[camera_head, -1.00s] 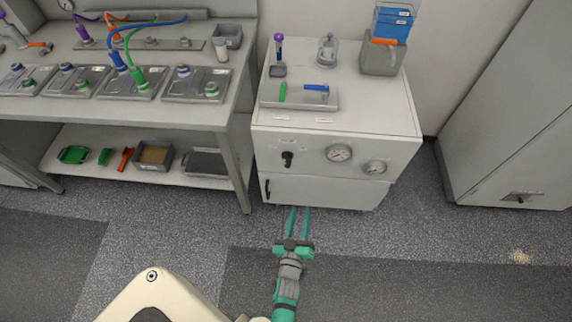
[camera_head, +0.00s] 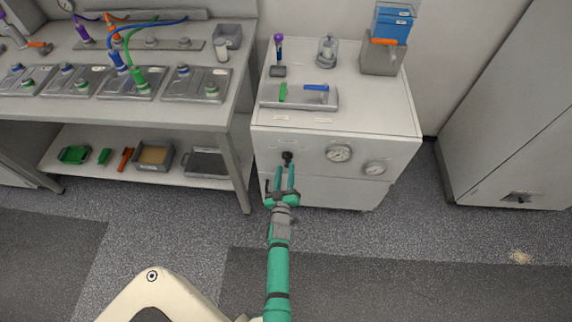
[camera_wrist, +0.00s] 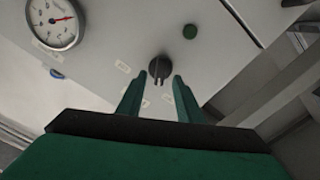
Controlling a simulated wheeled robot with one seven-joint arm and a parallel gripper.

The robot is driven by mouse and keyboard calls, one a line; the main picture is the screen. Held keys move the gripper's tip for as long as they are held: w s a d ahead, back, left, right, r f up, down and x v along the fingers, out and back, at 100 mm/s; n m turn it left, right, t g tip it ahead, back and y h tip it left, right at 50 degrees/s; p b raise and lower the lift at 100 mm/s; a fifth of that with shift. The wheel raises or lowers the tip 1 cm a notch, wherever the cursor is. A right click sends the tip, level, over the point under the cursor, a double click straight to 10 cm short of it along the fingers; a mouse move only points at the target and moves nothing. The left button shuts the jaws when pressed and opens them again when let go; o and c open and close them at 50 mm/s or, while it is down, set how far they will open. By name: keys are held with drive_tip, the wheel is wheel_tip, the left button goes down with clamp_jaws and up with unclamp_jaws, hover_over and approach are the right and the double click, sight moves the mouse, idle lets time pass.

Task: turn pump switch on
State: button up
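The pump switch is a dark round knob (camera_head: 287,157) with a raised grip bar, on the front of the white cabinet (camera_head: 400,160), left of the gauges. It also shows in the wrist view (camera_wrist: 159,68), its bar roughly upright in that picture. My gripper (camera_head: 284,169) is open, with its two green fingers pointing at the knob. In the wrist view the fingertips (camera_wrist: 158,82) lie on either side of the knob's lower part in the picture. I cannot tell whether they touch it. The lettering on the small labels by the knob is too small to read.
A tray (camera_head: 325,97) with tools lies on the cabinet. A workbench (camera_head: 239,100) stands left; the floor to the right is mostly clear.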

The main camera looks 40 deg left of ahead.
sight(287, 161)
drive_tip(key=shift+x, duration=1.7)
clamp_jaws()
drive_tip(key=shift+m, duration=0.3)
drive_tip(key=m, duration=0.5)
drive_tip(key=shift+d+m, duration=0.1)
drive_tip(key=shift+m, duration=0.2)
drive_tip(key=m, duration=0.5)
drive_tip(key=shift+m, duration=0.3)
